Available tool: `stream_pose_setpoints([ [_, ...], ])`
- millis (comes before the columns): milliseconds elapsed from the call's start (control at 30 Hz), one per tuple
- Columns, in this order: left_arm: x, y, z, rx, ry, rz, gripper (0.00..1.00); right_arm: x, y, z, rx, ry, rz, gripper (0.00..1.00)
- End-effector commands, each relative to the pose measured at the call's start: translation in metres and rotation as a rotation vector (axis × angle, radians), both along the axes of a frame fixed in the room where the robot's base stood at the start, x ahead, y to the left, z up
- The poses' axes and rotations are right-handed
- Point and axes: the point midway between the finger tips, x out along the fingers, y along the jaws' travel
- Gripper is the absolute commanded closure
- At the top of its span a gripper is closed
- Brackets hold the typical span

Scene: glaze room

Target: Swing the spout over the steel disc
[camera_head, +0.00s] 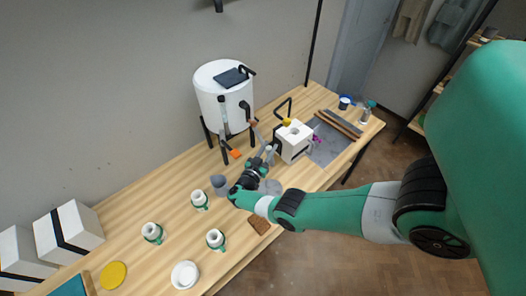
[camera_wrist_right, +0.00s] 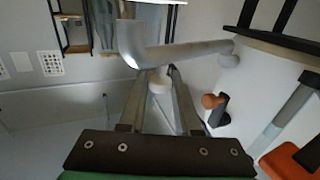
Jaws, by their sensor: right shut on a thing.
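The white tank (camera_head: 225,92) stands on dark legs at the back of the table. The grey spout (camera_wrist_right: 185,50) runs across the right wrist view from the tank side to a bent end at left. My right gripper (camera_head: 268,153) is in front of the tank. In the right wrist view its two fingers (camera_wrist_right: 162,90) are closed around a pale piece (camera_wrist_right: 160,84) just below the spout's pipe. A grey disc (camera_head: 273,187), likely the steel disc, lies on the table beside my right wrist, partly hidden. My left gripper is in neither view.
A grey cup (camera_head: 219,185) stands left of my right gripper. Several white pots, a white dish (camera_head: 185,275) and a yellow disc (camera_head: 113,275) are further left. A white block (camera_head: 293,141) stands close on the right. An orange piece (camera_head: 235,153) lies under the tank.

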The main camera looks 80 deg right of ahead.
Motion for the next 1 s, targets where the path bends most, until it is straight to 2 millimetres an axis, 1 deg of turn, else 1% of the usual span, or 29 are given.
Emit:
stream_pose_setpoints([
  [400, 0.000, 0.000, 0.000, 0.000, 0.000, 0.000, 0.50, 0.000, 0.000, 0.002, -0.003, -0.002, -0.007, 1.00],
  [433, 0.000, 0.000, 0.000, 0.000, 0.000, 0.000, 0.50, 0.000, 0.000, 0.002, -0.003, -0.002, -0.007, 0.63],
  [567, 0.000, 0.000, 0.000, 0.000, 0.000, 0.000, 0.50, 0.000, 0.000, 0.001, -0.002, -0.003, -0.007, 0.40],
  [867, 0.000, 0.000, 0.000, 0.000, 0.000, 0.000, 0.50, 0.000, 0.001, 0.001, 0.000, -0.001, -0.007, 0.39],
  [967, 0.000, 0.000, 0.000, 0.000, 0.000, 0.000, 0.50, 0.003, 0.007, 0.001, -0.001, -0.002, -0.006, 0.39],
  [1000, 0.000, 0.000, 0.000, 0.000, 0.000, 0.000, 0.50, 0.005, 0.013, 0.001, -0.001, -0.002, -0.005, 0.39],
])
